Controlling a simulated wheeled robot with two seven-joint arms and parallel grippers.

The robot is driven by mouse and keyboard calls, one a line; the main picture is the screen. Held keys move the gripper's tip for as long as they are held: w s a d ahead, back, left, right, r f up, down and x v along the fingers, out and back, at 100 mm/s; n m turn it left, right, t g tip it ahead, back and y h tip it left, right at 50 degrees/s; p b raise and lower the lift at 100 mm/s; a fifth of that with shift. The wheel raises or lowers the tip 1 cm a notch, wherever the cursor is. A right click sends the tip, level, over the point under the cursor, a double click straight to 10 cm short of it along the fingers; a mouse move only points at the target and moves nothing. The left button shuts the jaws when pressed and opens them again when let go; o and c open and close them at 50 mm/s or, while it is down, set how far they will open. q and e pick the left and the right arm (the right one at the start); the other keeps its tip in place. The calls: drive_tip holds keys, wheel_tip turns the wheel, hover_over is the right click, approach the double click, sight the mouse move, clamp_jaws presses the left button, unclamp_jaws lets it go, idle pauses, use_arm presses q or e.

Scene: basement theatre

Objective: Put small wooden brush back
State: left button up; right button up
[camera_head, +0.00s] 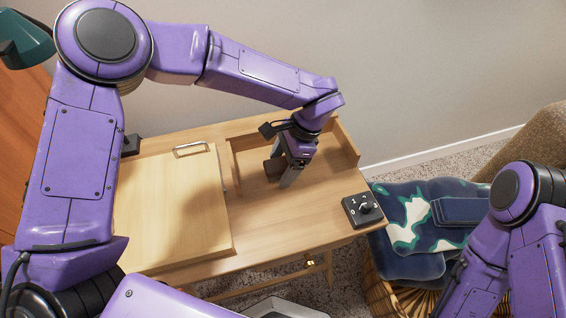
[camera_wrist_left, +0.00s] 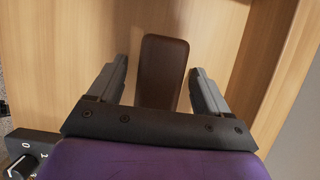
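A small dark brown brush (camera_head: 272,167) is at the open compartment in the back right of the wooden desk. In the left wrist view the brush (camera_wrist_left: 163,72) shows as a rounded brown shape between my two fingers, with a gap on each side. My left gripper (camera_head: 284,168) reaches down over the compartment with its fingers apart around the brush, not closed on it. The gripper hides part of the brush in the head view. My right arm shows at the lower right, but its gripper is out of view.
The desk has a raised wooden panel (camera_head: 170,215) with a metal handle (camera_head: 191,149) on the left. A black knob box (camera_head: 362,209) sits at the desk's right edge. A basket (camera_head: 405,300) with dark patterned cloth (camera_head: 425,215) stands to the right. Low walls edge the compartment.

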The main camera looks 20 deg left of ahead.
use_arm(q)
drive_tip(key=shift+r, duration=0.1)
drive_tip(key=p+v, duration=0.1)
drive_tip(key=v, duration=1.1)
drive_tip(key=shift+r, duration=0.1)
